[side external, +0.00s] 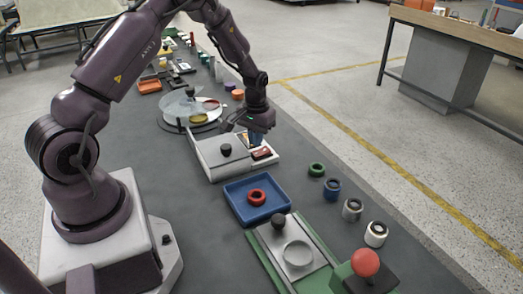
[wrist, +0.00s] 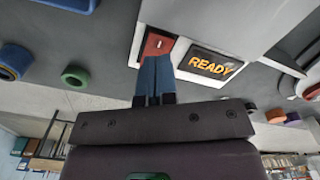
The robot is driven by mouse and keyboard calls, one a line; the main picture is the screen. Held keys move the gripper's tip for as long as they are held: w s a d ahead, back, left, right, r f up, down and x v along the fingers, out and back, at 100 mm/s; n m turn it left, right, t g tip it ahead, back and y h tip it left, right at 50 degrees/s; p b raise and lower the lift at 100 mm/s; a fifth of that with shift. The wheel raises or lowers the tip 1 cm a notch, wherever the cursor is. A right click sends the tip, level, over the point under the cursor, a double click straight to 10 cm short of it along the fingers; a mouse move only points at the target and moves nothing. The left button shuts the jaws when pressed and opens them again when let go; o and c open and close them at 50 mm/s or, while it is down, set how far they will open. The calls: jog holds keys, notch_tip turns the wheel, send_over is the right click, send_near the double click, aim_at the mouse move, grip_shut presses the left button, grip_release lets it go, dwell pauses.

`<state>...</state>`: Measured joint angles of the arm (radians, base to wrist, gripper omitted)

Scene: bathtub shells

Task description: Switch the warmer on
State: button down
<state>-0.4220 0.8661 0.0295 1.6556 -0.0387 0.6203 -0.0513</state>
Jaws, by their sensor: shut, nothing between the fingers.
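The warmer is a white box (side external: 207,158) with a black knob (side external: 225,150) on its lid, in the middle of the side view. A red rocker switch (wrist: 158,44) with a white mark sits on its panel. Beside it a dark display (wrist: 212,66) reads "READY" in orange. My gripper (wrist: 154,62) is shut and empty, its blue fingertips right at the switch's near edge in the wrist view. I cannot tell whether they touch it. In the side view my gripper (side external: 256,138) is low over the panel end of the box.
A blue tray (side external: 234,206) holding a red ring (side external: 257,197) stands just in front of the warmer. Several rings, including a green one (side external: 316,169), line the right side. A green-edged fixture (side external: 270,262) and a red ball knob (side external: 365,262) are nearer. A round plate station (side external: 205,124) stands behind.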

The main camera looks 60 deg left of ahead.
aim_at(255, 154)
jog(key=shift+r, duration=2.05)
jog(key=shift+s+d+f, duration=0.1)
jog(key=shift+s, duration=0.15)
jog(key=s+d, duration=0.1)
jog(key=s+d+r, duration=0.1)
jog(key=s, duration=0.1)
jog(key=shift+r+g, duration=0.15)
jog(key=shift+g, duration=0.25)
jog(key=s+d+r+m+t, duration=0.3)
jog(key=s+d+r, duration=0.5)
jog(key=r, duration=0.3)
jog(key=s+d+r+m+t, duration=0.3)
jog(key=s+d+r, duration=0.5)
jog(key=r, duration=0.4)
jog(key=shift+s+d+r, duration=0.25)
jog(key=shift+s+d, duration=0.1)
jog(key=shift+s, duration=0.1)
